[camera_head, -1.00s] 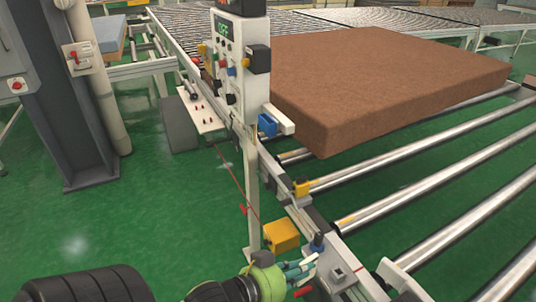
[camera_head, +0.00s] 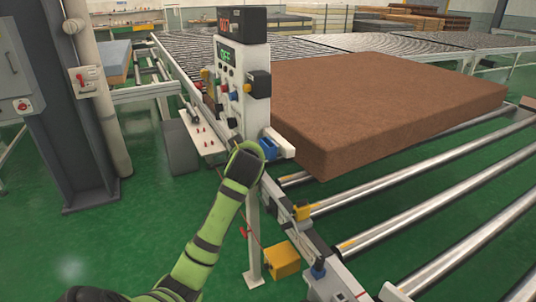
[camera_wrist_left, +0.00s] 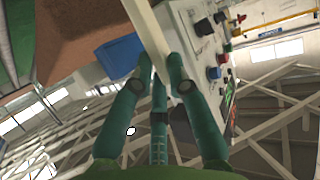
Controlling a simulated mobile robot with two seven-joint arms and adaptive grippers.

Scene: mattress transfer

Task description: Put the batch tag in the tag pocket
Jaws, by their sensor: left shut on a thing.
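My left gripper (camera_wrist_left: 160,85) is shut, with its teal fingers around the end of a pale strip (camera_wrist_left: 150,35). I cannot tell whether this strip is the batch tag or part of the post. In the head view the green left arm reaches the control post (camera_head: 244,100), and its wrist hides the fingers. A blue box-like piece (camera_head: 269,147) shows just beside the wrist, under a white bar (camera_head: 284,146) on the post. In the left wrist view the blue piece (camera_wrist_left: 119,55) is left of the strip. I cannot tell whether it is the tag pocket. My right gripper is not in view.
A large brown mattress block (camera_head: 390,105) lies on the roller conveyor right of the post. A yellow box (camera_head: 282,260) is low by the conveyor frame. A grey column (camera_head: 75,110) stands at left.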

